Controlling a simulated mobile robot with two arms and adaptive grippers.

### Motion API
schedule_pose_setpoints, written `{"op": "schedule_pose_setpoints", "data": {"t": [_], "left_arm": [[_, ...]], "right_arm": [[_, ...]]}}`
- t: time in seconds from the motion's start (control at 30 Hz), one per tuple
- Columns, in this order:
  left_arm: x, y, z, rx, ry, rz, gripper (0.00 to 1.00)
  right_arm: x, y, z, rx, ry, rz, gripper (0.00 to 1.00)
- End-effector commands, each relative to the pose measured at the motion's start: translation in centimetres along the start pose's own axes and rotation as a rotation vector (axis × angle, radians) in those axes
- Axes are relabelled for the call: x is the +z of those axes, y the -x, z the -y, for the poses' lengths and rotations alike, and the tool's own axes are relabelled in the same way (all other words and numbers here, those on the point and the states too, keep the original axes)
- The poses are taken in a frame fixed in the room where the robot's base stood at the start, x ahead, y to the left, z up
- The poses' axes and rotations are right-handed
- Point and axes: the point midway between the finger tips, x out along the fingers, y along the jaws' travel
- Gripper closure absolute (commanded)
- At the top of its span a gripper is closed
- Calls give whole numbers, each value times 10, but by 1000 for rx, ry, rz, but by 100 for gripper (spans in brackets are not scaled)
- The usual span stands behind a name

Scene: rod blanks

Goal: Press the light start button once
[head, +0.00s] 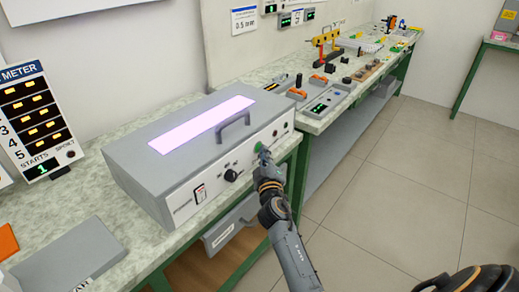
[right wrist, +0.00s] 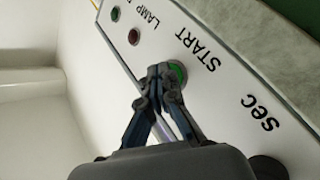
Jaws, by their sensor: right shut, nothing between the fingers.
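The grey light box (head: 165,150) stands on the bench, and its top window (head: 208,121) glows pale pink-white. The green start button (right wrist: 178,72) is on its front panel beside the word START. My right gripper (right wrist: 162,72) is shut and empty, with its fingertips at the button and covering part of it. I cannot tell how far the button is pressed. In the head view the right gripper (head: 262,152) reaches the right part of the front panel. My left gripper is not in view.
A meter board (head: 36,120) at the left shows a green 1 under STARTS. The box front also has a black knob (head: 231,175), a rocker switch (head: 199,194) and a handle on top. A second bench with devices extends behind. The floor (head: 400,170) at right is clear.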

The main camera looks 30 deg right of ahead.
Motion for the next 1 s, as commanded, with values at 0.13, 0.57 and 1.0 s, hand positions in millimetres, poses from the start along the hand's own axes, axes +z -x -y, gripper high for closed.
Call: {"op": "schedule_pose_setpoints", "data": {"t": [0.13, 0.57, 1.0], "left_arm": [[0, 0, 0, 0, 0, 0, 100], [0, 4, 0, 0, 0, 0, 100], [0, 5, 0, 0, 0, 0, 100]], "right_arm": [[-1, 0, 0, 0, -1, -2, 100], [4, 8, -7, 1, -1, -1, 100], [8, 12, -9, 0, 0, -1, 100]]}}
